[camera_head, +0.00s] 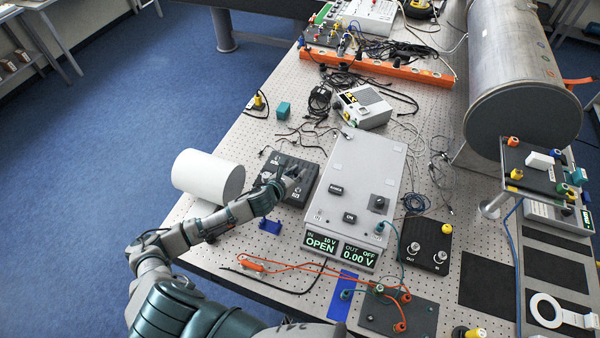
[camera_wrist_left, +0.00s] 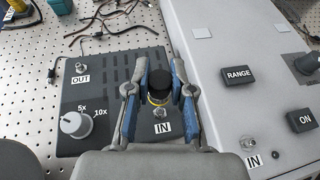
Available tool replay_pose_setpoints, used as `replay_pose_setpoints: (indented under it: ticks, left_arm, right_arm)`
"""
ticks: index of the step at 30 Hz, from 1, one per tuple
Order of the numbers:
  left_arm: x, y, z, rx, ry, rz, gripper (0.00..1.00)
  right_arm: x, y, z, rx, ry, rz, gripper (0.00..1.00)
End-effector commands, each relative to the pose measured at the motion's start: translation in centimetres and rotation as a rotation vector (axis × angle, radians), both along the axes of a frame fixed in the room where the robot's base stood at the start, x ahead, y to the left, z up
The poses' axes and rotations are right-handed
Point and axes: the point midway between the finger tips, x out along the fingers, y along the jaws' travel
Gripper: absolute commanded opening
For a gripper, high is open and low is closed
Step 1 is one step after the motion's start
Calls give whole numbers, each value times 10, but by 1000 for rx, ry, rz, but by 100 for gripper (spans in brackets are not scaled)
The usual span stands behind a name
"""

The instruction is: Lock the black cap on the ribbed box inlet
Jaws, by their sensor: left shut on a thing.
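The ribbed box (camera_head: 310,169) is dark, with slots on top, and lies flat on the table left of the grey meter box. It also shows in the left wrist view (camera_wrist_left: 75,140), with OUT and IN labels and a white knob marked 5x and 10x. My left gripper (camera_head: 287,184) is over the box. In the left wrist view its blue-padded fingers are shut on the black cap (camera_wrist_left: 155,78), which has a yellow ring at its lower edge. The metal inlet (camera_wrist_left: 160,112) shows just below the cap, by the IN label. I cannot tell whether they touch. My right gripper is not seen.
The grey meter box (camera_head: 365,170) stands close on the right, reading OPEN and 0.00 V. A white cylinder (camera_head: 208,177) is at the table's left edge near my arm. Orange leads (camera_head: 290,266) lie in front; loose cables lie behind.

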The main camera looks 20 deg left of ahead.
Motion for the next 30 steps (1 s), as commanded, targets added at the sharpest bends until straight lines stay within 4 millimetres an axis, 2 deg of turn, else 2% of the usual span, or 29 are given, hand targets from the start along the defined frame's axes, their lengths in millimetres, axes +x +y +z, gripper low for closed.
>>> replay_pose_setpoints:
  ticks: [4,9,19,24,30]
  left_arm:
    - [-1,-3,-14,2,1,-1,0]
    - [-1,-7,-27,4,0,-1,0]
    - [-1,-5,-43,2,0,-2,0]
    - [-1,-3,-43,2,0,-1,0]
    - [-1,0,-42,1,1,0,0]
  right_arm:
    - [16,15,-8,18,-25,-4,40]
    - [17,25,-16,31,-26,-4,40]
    - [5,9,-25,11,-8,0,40]
    - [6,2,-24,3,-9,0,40]
    - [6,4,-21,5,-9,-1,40]
